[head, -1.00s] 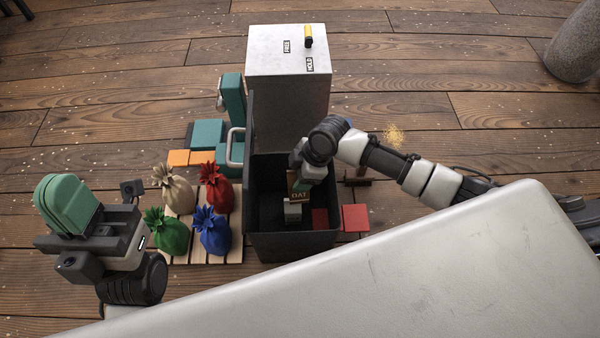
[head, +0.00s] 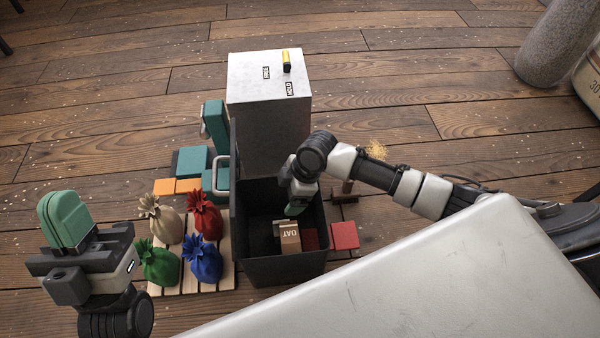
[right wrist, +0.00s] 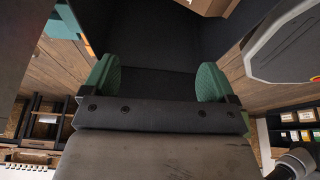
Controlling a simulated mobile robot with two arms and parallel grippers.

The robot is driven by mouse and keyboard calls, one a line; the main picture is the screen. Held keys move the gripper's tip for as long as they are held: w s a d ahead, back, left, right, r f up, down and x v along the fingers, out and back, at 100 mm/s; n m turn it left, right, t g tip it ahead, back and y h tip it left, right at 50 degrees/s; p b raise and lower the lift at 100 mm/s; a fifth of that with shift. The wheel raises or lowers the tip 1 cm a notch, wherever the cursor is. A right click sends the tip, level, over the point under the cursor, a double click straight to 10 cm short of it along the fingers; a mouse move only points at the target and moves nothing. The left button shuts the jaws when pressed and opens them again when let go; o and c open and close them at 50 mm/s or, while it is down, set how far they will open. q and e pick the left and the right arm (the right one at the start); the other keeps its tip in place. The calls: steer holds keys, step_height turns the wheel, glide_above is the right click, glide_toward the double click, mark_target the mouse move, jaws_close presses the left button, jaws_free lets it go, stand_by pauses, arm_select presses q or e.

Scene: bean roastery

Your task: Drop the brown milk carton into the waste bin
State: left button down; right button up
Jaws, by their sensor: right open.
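The brown milk carton (head: 290,238), with OAT lettering that looks upside down, is inside the dark waste bin (head: 285,272). A brown edge of the carton also shows at the top of the right wrist view (right wrist: 205,5). My right gripper (head: 294,208) is inside the bin opening, above and behind the carton and clear of it. In the right wrist view its green pads (right wrist: 157,80) stand wide apart with nothing between them. My left gripper (head: 67,220) is far to the left with its green pads together and nothing visible in them.
A pale box (head: 265,95) with a yellow-handled item on top stands behind the bin. A pallet (head: 222,270) with several coloured sacks is left of it, a teal machine (head: 215,135) behind that. A red block (head: 345,235) lies to the right. A grey surface (head: 400,280) fills the lower right.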

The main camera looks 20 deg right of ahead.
arm_select(q)
steer(key=w+f+g+y+p, duration=0.3)
steer(key=w+f+g, duration=0.3)
steer(key=g, duration=0.3)
steer(key=shift+f, duration=0.9)
arm_select(e)
steer(key=v, duration=0.8)
steer(key=shift+r, duration=0.15)
arm_select(q)
steer(key=shift+w, duration=0.1)
